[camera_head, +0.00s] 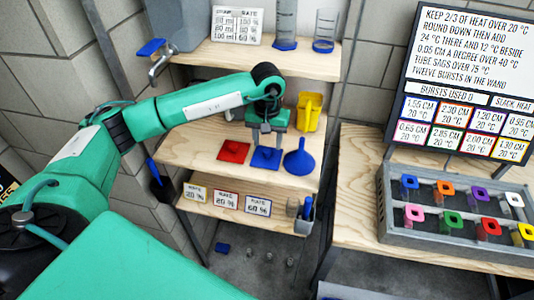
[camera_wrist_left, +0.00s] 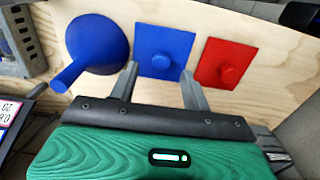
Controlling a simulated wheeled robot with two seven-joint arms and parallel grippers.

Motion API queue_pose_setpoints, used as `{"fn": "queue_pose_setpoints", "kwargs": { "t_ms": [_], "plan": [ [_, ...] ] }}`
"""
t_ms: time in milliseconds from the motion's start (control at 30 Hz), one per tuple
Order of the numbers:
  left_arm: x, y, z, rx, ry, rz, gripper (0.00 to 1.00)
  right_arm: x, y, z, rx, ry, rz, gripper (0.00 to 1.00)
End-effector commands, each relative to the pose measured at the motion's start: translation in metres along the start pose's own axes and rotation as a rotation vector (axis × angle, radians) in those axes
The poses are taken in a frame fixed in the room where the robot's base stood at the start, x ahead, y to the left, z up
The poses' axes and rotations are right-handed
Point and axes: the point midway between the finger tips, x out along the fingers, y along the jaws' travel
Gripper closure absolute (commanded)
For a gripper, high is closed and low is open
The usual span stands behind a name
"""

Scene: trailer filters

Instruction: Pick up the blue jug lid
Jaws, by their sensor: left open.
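The blue jug lid (camera_head: 264,159) is a flat blue square with a round knob, lying on the middle wooden shelf. It also shows in the left wrist view (camera_wrist_left: 165,45), with its knob near its lower edge there. My left gripper (camera_head: 267,141) is open and empty, pointing down over the lid. In the left wrist view its fingertips (camera_wrist_left: 159,71) appear on either side of the knob; I cannot tell whether they touch anything. My right gripper is not in view.
A red lid (camera_head: 233,151) lies left of the blue lid, and a blue funnel (camera_head: 299,158) close on its right. A yellow jug (camera_head: 309,112) stands behind. An upper shelf (camera_head: 250,56) overhangs the back. A grey rack (camera_head: 450,238) of colored pieces stands right.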

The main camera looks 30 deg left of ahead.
Motion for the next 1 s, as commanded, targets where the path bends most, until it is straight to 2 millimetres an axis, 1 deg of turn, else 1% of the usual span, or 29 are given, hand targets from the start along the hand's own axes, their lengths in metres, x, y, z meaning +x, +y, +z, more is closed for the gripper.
{"fn": "queue_pose_setpoints", "kwargs": {
  "t_ms": [33, 200, 333, 567, 667, 700, 767, 800, 833, 1000],
  "plan": [
    [0.001, -0.001, 0.001, -0.001, -0.004, -0.001, 0.52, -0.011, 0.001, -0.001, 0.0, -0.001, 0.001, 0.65],
    [0.023, -0.001, 0.001, 0.0, -0.005, -0.001, 0.52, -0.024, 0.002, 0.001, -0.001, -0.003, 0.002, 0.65],
    [0.033, -0.001, 0.001, 0.001, -0.002, 0.0, 0.52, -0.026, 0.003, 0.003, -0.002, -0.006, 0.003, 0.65],
    [0.035, -0.001, 0.0, 0.001, 0.0, 0.0, 0.52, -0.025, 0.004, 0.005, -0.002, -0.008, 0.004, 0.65],
    [0.035, -0.001, 0.0, 0.001, 0.0, 0.0, 0.7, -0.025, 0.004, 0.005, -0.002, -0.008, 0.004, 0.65],
    [0.035, -0.001, 0.0, 0.001, 0.0, 0.0, 0.78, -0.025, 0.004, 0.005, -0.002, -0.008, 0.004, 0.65],
    [0.035, -0.001, 0.0, 0.001, 0.0, 0.0, 0.89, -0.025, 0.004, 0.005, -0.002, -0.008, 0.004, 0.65],
    [0.035, -0.001, 0.0, 0.001, 0.0, 0.0, 0.97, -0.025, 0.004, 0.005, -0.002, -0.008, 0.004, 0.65],
    [0.035, -0.001, 0.0, 0.001, 0.0, 0.0, 1.0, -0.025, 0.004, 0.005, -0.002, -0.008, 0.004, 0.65],
    [0.035, -0.001, 0.0, 0.001, 0.0, 0.0, 1.0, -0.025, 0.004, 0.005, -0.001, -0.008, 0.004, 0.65]
  ]
}}
